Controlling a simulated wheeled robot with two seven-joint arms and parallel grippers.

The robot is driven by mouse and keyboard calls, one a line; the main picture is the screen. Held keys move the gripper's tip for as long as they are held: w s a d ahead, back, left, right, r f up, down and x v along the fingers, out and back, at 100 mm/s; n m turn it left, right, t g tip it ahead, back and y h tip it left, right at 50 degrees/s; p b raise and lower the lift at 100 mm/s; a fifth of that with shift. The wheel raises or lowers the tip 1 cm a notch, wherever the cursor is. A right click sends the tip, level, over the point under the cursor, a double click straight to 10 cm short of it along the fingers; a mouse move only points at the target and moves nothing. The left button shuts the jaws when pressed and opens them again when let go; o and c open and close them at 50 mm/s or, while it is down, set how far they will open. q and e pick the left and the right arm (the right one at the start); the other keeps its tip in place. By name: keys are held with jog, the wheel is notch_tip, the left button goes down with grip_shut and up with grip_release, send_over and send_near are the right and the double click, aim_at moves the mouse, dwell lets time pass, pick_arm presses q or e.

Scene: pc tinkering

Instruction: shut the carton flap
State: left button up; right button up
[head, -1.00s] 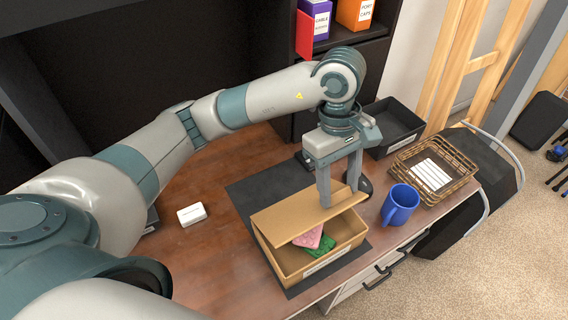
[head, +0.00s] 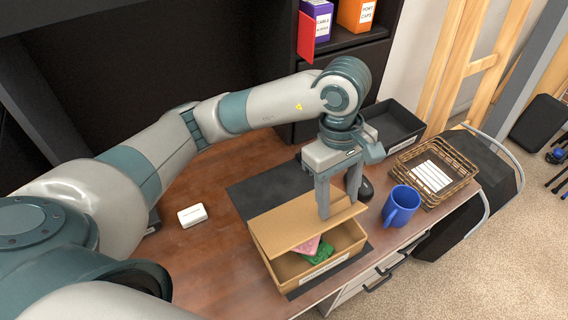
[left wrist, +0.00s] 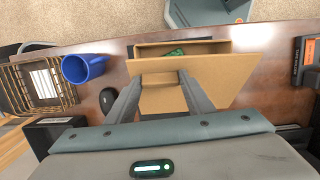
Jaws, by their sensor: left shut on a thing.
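The tan cardboard carton (head: 318,271) stands on the dark mat, its front part open. Its flap (head: 290,224) slants over the back part of the opening. A pink item (head: 307,246) and a green item (head: 318,254) show inside, partly under the flap. My left gripper (head: 340,207) points down at the right part of the flap and is shut on it. In the left wrist view the flap (left wrist: 160,98) lies between the two fingers, with the carton (left wrist: 215,46) beyond. The exact contact is hard to see. My right gripper is out of view.
A blue mug (head: 401,205) stands just right of the carton, near the table edge. A wire basket (head: 436,172) and a black tray (head: 392,127) are further right. A black mouse (head: 366,190) is behind the gripper. A small white box (head: 192,215) lies on the left, with bare table around it.

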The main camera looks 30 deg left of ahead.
pick_arm(q)
jog(key=shift+s+f, duration=0.9)
jog(key=shift+f, duration=0.05)
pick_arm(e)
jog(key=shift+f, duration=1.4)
pick_arm(q)
jog(key=o, duration=0.8)
jog(key=shift+d, duration=0.1)
jog(key=shift+c, duration=0.2)
jog(key=shift+r, duration=0.1)
jog(key=shift+w+r+p, duration=0.25)
jog(key=shift+r+p, duration=0.15)
jog(key=shift+r, duration=0.65)
jog(key=shift+w+r+p, duration=0.25)
jog(key=shift+r+p, duration=0.1)
jog(key=shift+r, duration=0.65)
jog(key=shift+w+r+p, duration=0.25)
jog(key=shift+r+p, duration=0.15)
jog(key=shift+r, duration=0.65)
jog(key=shift+w+r, duration=0.15)
jog(key=shift+r, duration=0.4)
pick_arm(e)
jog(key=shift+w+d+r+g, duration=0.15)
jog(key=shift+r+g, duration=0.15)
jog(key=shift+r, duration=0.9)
pick_arm(q)
jog(key=shift+p, duration=0.3)
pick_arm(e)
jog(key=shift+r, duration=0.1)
